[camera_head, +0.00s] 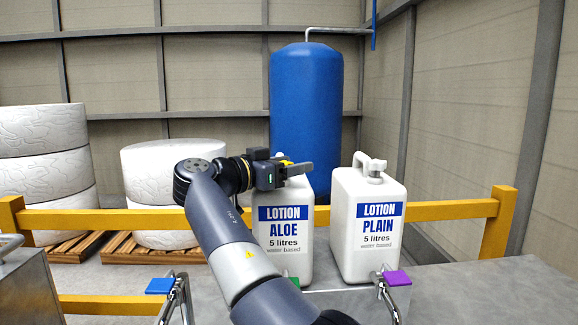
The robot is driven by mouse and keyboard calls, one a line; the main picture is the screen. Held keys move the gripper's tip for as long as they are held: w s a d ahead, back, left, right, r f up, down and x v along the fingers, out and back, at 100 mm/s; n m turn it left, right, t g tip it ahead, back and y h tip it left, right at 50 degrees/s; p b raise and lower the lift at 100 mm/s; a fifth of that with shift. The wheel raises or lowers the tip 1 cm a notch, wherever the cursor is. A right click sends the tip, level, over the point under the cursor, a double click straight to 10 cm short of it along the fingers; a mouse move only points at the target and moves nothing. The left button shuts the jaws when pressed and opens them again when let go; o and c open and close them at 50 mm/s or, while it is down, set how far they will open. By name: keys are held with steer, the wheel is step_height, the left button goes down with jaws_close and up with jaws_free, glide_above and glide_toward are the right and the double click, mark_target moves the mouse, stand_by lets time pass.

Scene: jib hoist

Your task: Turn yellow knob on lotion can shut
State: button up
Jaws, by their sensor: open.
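Two white lotion cans stand upright side by side: the ALOE can (284,245) and, to its right, the PLAIN can (368,235). A small yellow patch (285,160) shows at the top of the ALOE can, right by my gripper; it looks like the yellow knob, mostly hidden by the gripper. My gripper (300,169) is open and reaches sideways across the top of the ALOE can. I cannot tell whether its fingers touch the knob. The PLAIN can has a pale grey knob (375,178) and a white handle on top.
Metal stands with a blue pad (160,286) and a purple pad (397,278) rise in front; a green piece (294,282) sits low between them. A yellow rail (445,208) runs behind the cans, with a blue tank (306,110) beyond. The grey surface at right is clear.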

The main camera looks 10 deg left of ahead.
steer(key=shift+a, duration=0.1)
steer(key=v, duration=1)
steer(key=shift+s+a, duration=0.25)
steer(key=x, duration=1)
steer(key=shift+w+d, duration=0.1)
steer(key=shift+d, duration=0.15)
steer(key=shift+w+d+f+b, duration=0.15)
steer(key=shift+w+b, duration=0.1)
steer(key=shift+b, duration=0.2)
steer(key=shift+y, duration=0.3)
steer(key=shift+r, duration=0.2)
steer(key=shift+r+p, duration=0.15)
steer(key=shift+p, duration=0.3)
